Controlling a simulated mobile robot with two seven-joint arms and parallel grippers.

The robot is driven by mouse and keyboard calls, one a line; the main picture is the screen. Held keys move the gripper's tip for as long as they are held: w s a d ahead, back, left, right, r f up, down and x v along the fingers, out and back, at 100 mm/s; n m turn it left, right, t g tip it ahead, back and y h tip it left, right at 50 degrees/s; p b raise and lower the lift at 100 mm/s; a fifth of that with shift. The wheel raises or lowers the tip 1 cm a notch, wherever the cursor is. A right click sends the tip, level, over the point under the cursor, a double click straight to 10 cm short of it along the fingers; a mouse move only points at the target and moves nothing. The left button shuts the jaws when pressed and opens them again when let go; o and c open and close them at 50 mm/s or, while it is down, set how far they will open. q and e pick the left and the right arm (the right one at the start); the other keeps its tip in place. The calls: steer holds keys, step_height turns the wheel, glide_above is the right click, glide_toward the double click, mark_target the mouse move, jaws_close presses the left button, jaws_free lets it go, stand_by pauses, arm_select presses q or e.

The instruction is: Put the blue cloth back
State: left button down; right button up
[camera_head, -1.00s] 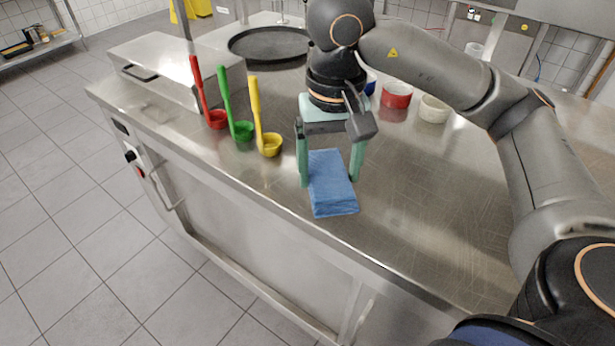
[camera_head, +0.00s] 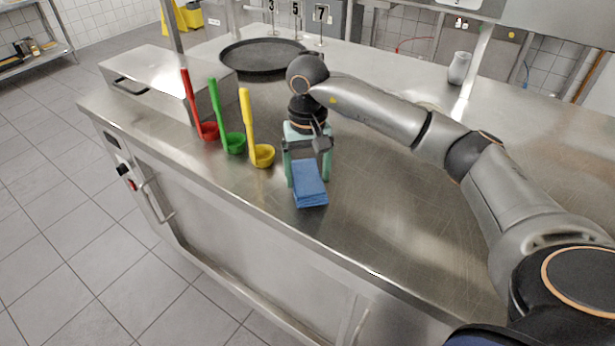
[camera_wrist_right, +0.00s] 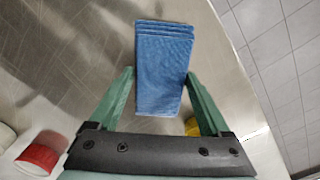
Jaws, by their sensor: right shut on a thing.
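The folded blue cloth (camera_head: 309,190) is at the front of the steel counter in the head view, right of the yellow ladle. My right gripper (camera_head: 309,181) points down, with its green fingers on either side of the cloth, shut on it. In the right wrist view the layered cloth (camera_wrist_right: 164,65) sits between the fingers (camera_wrist_right: 165,75) and extends beyond their tips. I cannot tell whether the cloth touches the counter. My left gripper is not in view.
Red (camera_head: 208,130), green (camera_head: 234,143) and yellow (camera_head: 262,155) ladles stand left of my gripper. Behind are a steel box (camera_head: 150,75) and a black round pan (camera_head: 262,57). A red cup (camera_wrist_right: 38,155) shows in the wrist view. The counter's right part (camera_head: 400,215) is clear.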

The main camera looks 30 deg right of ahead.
mark_target(308, 178)
steer(key=shift+f, duration=0.8)
steer(key=shift+f, duration=0.1)
steer(key=o, duration=1.1)
steer(key=shift+o, duration=0.2)
steer(key=shift+r, duration=0.3)
step_height(308, 178, up, 12)
steer(key=shift+f, duration=0.15)
